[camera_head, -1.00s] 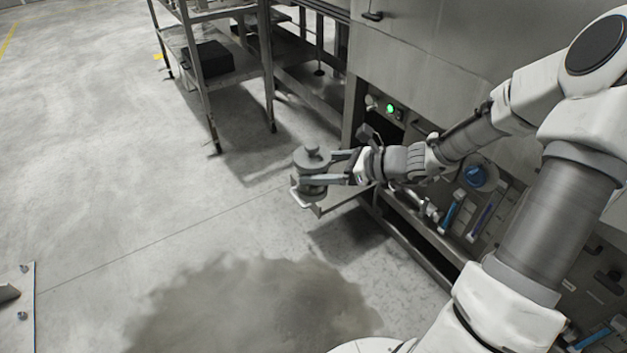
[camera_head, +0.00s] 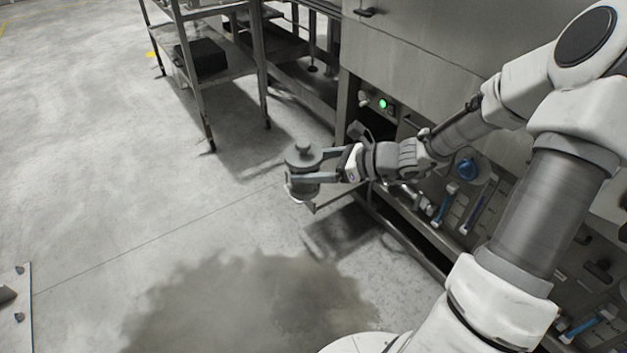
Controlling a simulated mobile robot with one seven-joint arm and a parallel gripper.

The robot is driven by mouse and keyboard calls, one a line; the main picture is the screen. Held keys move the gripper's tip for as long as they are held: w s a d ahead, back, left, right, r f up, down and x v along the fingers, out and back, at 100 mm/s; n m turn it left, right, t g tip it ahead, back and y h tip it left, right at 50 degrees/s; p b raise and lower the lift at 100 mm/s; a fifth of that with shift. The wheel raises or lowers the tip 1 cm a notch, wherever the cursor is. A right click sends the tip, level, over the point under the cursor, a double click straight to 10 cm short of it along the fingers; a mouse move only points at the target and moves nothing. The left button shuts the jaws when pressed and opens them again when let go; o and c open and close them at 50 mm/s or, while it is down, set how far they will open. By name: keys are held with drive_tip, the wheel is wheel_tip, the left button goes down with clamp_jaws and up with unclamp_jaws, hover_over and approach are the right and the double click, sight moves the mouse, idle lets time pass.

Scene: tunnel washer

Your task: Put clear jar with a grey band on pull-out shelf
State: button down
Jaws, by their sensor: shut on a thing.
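My gripper (camera_head: 306,168) is shut on a jar (camera_head: 303,172), its two fingers on either side of the jar's body. The jar looks grey and see-through, with a round knobbed lid, and stands about upright. A grey band cannot be told clearly behind the fingers. The pull-out shelf (camera_head: 330,202) juts from the machine's front just below the jar and my gripper. Its outer end, with a pale handle, lies under the jar, and much of it is hidden by my gripper and wrist. I cannot tell whether the jar touches the shelf.
The big metal machine (camera_head: 420,70) with a green light (camera_head: 382,104) stands behind my arm. A metal rack (camera_head: 230,72) with a black box (camera_head: 201,56) stands at the back. A dark wet patch (camera_head: 250,305) covers the floor in front; the floor at left is open.

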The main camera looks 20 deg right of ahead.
sight(309, 148)
wheel_tip(309, 148, up, 4)
drive_tip(key=p, duration=0.7)
drive_tip(key=shift+s+d+p, duration=0.1)
drive_tip(key=shift+p, duration=0.3)
drive_tip(key=p, duration=0.2)
drive_tip(key=r+p, duration=0.1)
drive_tip(key=p, duration=0.2)
drive_tip(key=shift+s+r+p, duration=0.5)
drive_tip(key=shift+p, duration=1)
drive_tip(key=shift+a+p, duration=0.2)
drive_tip(key=shift+p, duration=0.25)
